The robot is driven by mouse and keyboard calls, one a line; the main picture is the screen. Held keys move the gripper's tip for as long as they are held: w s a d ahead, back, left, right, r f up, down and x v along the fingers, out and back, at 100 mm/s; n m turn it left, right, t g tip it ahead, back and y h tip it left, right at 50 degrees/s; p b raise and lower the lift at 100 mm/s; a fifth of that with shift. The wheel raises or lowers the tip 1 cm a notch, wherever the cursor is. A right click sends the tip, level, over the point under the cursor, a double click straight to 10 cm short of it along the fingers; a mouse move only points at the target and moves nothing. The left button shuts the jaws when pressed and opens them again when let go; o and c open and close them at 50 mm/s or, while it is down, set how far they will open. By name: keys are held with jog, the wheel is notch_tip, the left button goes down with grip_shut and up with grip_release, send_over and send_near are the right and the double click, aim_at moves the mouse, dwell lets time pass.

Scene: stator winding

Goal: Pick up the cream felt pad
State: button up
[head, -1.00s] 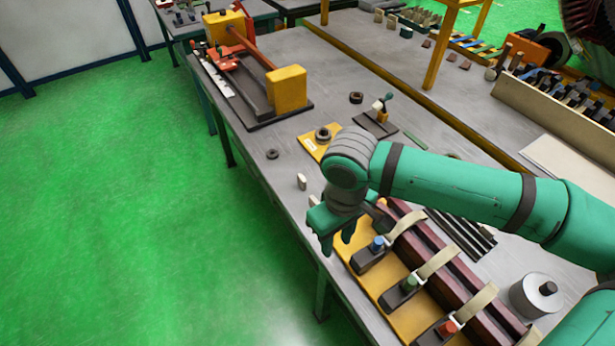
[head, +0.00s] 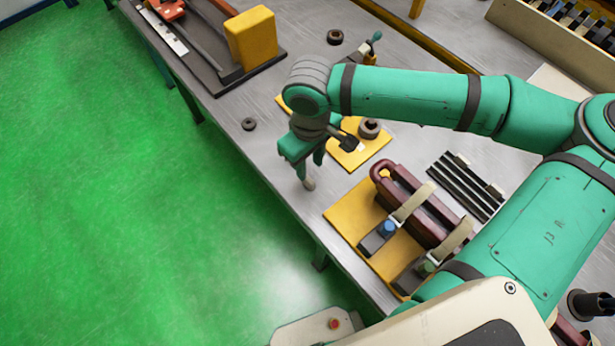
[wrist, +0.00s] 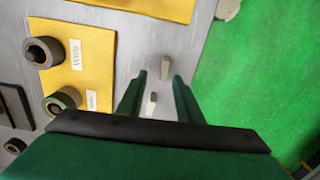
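A small pale cream block, apparently the felt pad (head: 309,184), stands on the bench near its left edge in the head view, just below my gripper (head: 309,169). My gripper partly hides it there. In the wrist view two small pale upright blocks show: one (wrist: 165,68) just beyond the fingertips, and one (wrist: 152,105) with a dark top, between the fingers of my gripper (wrist: 159,77). I cannot tell for certain which is the felt pad. The fingers are apart, with no contact visible on either block.
A yellow plate (wrist: 85,82) with rings and white labels lies beside my gripper. A yellow board (head: 345,218) with clamps and dark red coils is nearer. A loose dark ring (head: 249,124) lies near the bench edge. Green floor (head: 120,200) lies past the edge.

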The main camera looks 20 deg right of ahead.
aim_at(308, 179)
jog(key=f, duration=0.5)
jog(key=shift+s+a+f, duration=0.1)
jog(key=shift+s+a, duration=0.2)
jog(key=shift+s, duration=0.1)
jog(key=shift+f, duration=0.6)
grip_shut()
